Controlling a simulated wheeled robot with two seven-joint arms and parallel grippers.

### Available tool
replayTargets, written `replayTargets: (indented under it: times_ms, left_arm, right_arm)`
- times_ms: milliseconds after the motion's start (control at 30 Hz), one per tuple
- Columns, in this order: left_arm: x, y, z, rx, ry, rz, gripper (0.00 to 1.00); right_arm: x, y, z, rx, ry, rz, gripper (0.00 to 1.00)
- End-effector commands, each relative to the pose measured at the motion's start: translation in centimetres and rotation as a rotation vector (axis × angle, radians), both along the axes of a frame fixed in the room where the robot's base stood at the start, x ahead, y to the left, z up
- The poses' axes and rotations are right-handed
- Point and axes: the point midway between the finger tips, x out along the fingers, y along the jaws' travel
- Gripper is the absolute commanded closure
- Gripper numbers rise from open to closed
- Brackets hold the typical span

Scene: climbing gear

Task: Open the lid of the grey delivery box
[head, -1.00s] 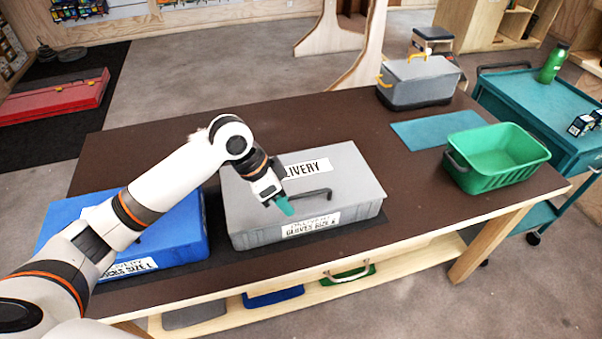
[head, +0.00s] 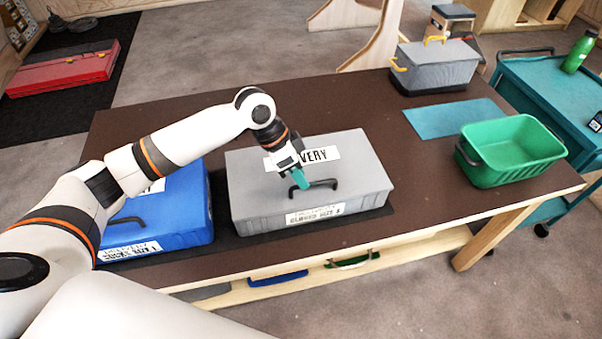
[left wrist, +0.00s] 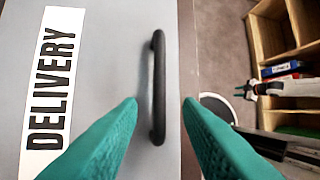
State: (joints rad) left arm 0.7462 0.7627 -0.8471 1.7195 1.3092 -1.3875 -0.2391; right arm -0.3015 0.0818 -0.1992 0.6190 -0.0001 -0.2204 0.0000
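The grey delivery box (head: 365,170) stands on the dark table with its lid shut. Its lid carries a DELIVERY label, which also shows in the left wrist view (left wrist: 50,85). A black handle (head: 318,185) is on the lid near its front edge. In the left wrist view the two teal fingers of my left gripper (left wrist: 160,103) are open, one on each side of the black handle (left wrist: 158,85). A gap shows between the fingers and the handle.
A blue box (head: 185,205) stands left of the grey box on the table (head: 330,105). A green basket (head: 510,150), a teal mat (head: 455,118) and a grey box with yellow latches (head: 437,68) are to the right. A teal cart (head: 550,90) stands beyond the table's right end.

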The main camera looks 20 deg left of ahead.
Motion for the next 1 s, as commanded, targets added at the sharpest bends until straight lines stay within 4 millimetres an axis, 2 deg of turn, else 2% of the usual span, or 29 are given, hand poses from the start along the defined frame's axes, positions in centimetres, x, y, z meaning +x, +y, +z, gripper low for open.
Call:
replayTargets:
  times_ms: [200, 467, 667, 1000]
  left_arm:
    - [0.1, -0.6, -1.3, 0.001, -0.001, -0.001, 0.67]
    - [0.1, -0.6, -1.4, 0.001, -0.001, -0.001, 0.67]
    - [0.1, -0.6, -1.4, 0.001, -0.001, -0.001, 1.0]
    - [0.1, -0.8, -1.1, -0.003, 0.003, 0.001, 1.0]
  right_arm:
    - [0.2, 0.0, 0.3, 0.0, -0.003, 0.0, 0.64]
    - [0.2, 0.0, 0.3, 0.001, -0.004, 0.0, 0.64]
    - [0.2, 0.0, 0.3, 0.001, -0.004, 0.0, 0.64]
    - [0.2, 0.2, 0.5, 0.003, -0.003, 0.0, 0.64]
